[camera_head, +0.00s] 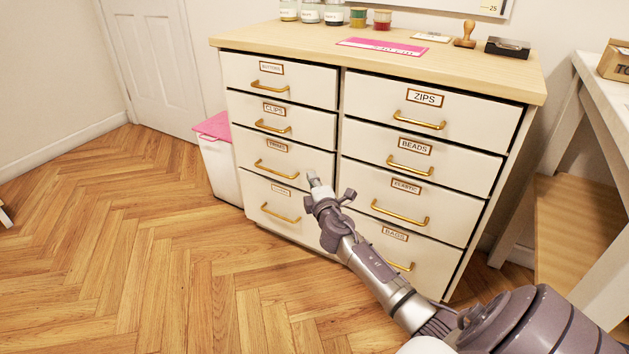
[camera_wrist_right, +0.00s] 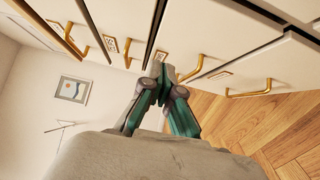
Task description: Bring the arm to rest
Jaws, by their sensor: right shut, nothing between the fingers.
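My right arm comes in from the lower right in the head view and stretches toward the chest of drawers (camera_head: 375,60). My right gripper (camera_head: 313,178) is shut and empty, in front of the chest near its middle, between the left and right columns of drawers. In the wrist view my right gripper (camera_wrist_right: 158,70) shows its fingertips together, close to the drawer fronts (camera_wrist_right: 215,30). I cannot tell if the fingertips touch the chest. My left gripper is not in view.
The labelled drawers have brass handles (camera_head: 400,217). A white bin with a pink lid (camera_head: 213,125) stands left of the chest. A white table (camera_head: 600,90) stands at the right. Jars, a stamp (camera_head: 465,36) and a black box sit on top.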

